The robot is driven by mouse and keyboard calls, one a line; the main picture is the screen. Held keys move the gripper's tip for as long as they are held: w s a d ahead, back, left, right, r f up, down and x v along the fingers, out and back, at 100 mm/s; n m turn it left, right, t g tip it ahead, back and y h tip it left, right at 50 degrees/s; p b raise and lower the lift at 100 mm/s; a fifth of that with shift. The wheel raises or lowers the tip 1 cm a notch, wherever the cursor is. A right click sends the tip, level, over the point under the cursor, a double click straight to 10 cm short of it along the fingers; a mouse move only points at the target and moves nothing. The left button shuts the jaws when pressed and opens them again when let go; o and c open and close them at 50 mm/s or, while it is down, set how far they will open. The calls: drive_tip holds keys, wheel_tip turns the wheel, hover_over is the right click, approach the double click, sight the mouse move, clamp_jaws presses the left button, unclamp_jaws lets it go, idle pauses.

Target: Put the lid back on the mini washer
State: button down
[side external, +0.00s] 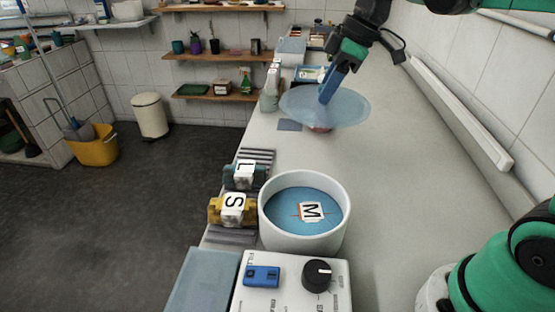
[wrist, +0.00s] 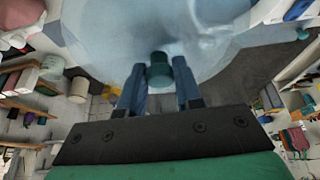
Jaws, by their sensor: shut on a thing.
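My gripper (side external: 329,92) is shut on the lid (side external: 345,108), a translucent pale blue disc, and holds it above the far part of the counter. In the wrist view, the lid (wrist: 120,35) fills the upper middle, with its dark green knob (wrist: 159,72) between my blue fingers (wrist: 160,92). The mini washer is a white round tub (side external: 341,228) with a white control panel (side external: 290,290) in front. The tub is open at the top, well apart from the lid. Inside it is blue, with a white piece marked M (side external: 311,211).
Left of the tub stand pieces marked L (side external: 244,173) and S (side external: 233,203) on a grey ribbed rack. The panel carries a black dial (side external: 317,274) and a blue switch (side external: 262,276). The counter's right side is clear.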

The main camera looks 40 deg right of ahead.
drive_tip(key=s+a+f+n+g, duration=0.1)
drive_tip(key=s+a+f+n, duration=0.25)
drive_tip(key=s+a, duration=0.5)
drive_tip(key=shift+y, duration=0.4)
drive_tip(key=shift+d+x, duration=0.2)
drive_tip(key=shift+x, duration=2.95)
drive_tip(key=shift+w+f, duration=0.15)
drive_tip(key=shift+f, duration=0.05)
drive_tip(key=shift+c, duration=0.2)
unclamp_jaws()
wheel_tip(320, 180, up, 7)
